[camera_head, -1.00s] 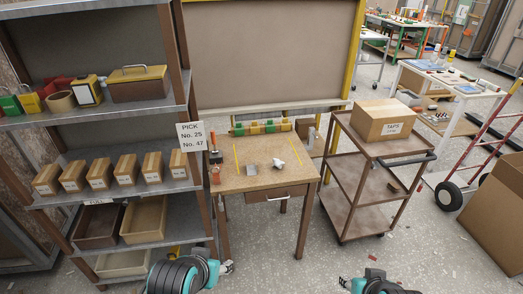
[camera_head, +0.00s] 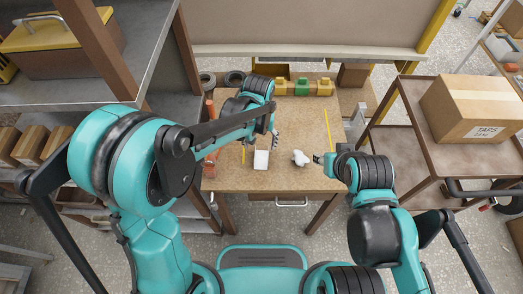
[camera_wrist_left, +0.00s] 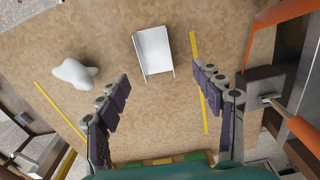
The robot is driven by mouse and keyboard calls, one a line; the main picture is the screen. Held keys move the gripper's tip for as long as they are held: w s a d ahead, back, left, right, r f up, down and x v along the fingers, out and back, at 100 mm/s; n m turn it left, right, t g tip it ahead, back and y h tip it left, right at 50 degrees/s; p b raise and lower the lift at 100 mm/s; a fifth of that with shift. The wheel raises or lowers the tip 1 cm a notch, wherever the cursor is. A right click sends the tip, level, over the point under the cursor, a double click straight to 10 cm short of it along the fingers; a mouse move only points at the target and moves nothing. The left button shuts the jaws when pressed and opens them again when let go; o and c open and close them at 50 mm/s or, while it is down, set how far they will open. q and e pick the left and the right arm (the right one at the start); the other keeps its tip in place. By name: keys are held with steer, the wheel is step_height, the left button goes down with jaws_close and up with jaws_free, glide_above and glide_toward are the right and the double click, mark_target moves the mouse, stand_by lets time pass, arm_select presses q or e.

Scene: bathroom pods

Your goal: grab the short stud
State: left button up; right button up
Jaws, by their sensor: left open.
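The short stud looks to be the small pale metal channel (camera_head: 261,160) lying on the wooden table (camera_head: 285,180). In the left wrist view the channel (camera_wrist_left: 153,50) lies beyond my left fingertips, with raised side edges. My left gripper (camera_head: 274,138) is above the table near the channel's far right side. In the wrist view my left gripper (camera_wrist_left: 163,92) has its fingers wide apart with nothing between them. My right gripper (camera_head: 319,158) is at the table's right side, beside a white lumpy piece (camera_head: 299,158); its jaw opening is too small to tell.
Yellow strips (camera_head: 327,130) mark both sides of the table. An orange-handled tool (camera_head: 210,112) stands at the left edge. Green and yellow blocks (camera_head: 302,86) line the back. A shelf stands left; a brown cart (camera_head: 425,125) with a carton (camera_head: 475,108) stands right.

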mark_target(262, 159)
arm_select(q)
steer(key=f, duration=0.2)
steer(key=b, duration=0.1)
steer(key=shift+s+d+f, duration=0.1)
steer(key=shift+s+f, duration=0.15)
steer(key=shift+f, duration=0.15)
steer(key=f+b, duration=0.1)
steer(key=f, duration=0.2)
steer(key=f+b, duration=0.1)
steer(key=f, duration=0.1)
steer(key=shift+d+b, duration=0.25)
steer(key=shift+b, duration=0.05)
steer(key=shift+r, duration=0.1)
steer(key=c, duration=1.3)
